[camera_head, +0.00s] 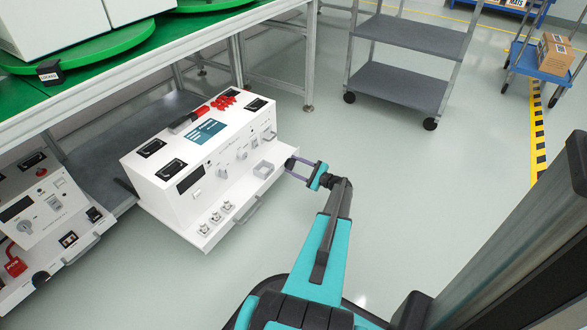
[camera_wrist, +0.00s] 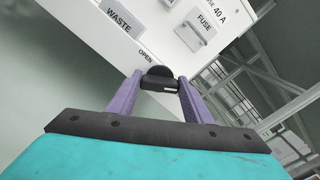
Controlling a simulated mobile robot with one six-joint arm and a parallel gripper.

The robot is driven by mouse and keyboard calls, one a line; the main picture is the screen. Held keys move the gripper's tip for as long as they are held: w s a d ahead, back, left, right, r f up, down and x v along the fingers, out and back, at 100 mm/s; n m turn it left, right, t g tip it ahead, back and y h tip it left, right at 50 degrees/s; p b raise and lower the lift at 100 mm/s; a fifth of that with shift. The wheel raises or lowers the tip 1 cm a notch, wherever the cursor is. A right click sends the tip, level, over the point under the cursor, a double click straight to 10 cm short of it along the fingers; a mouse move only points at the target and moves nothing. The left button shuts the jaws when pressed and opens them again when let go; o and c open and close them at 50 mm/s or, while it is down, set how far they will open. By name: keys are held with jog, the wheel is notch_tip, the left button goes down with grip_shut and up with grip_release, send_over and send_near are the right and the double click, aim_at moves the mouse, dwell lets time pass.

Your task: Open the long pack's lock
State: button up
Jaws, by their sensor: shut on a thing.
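The long pack, a white box (camera_head: 205,150) with dials, switches and a front shelf, sits in the middle of the head view. In the wrist view its white edge (camera_wrist: 100,45) carries the printed word OPEN. The lock, a black rounded knob (camera_wrist: 158,78), sticks out beside that word. My gripper (camera_head: 294,170) is at the pack's right end. Its two purple fingers are shut on the lock, one on each side, as the wrist view shows (camera_wrist: 158,86). Part of the knob is hidden between the fingertips.
Another white unit (camera_head: 45,215) with a red padlock stands at the left. A green turntable line (camera_head: 190,28) runs above on a metal frame. A grey shelf cart (camera_head: 400,85) stands behind. The floor right of the pack is clear.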

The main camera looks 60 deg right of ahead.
jog(key=n, duration=0.2)
jog(key=n+b, duration=0.2)
jog(key=n, duration=0.1)
jog(key=shift+w+a+f+n, duration=0.1)
jog(key=shift+a+f+n, duration=0.1)
jog(key=shift+f+n, duration=0.1)
jog(key=n+b, duration=0.3)
jog(key=n, duration=0.2)
jog(key=shift+n, duration=0.3)
jog(key=shift+d, duration=0.1)
jog(key=o, duration=1.1)
jog(key=shift+c, duration=0.2)
jog(key=shift+r, duration=0.1)
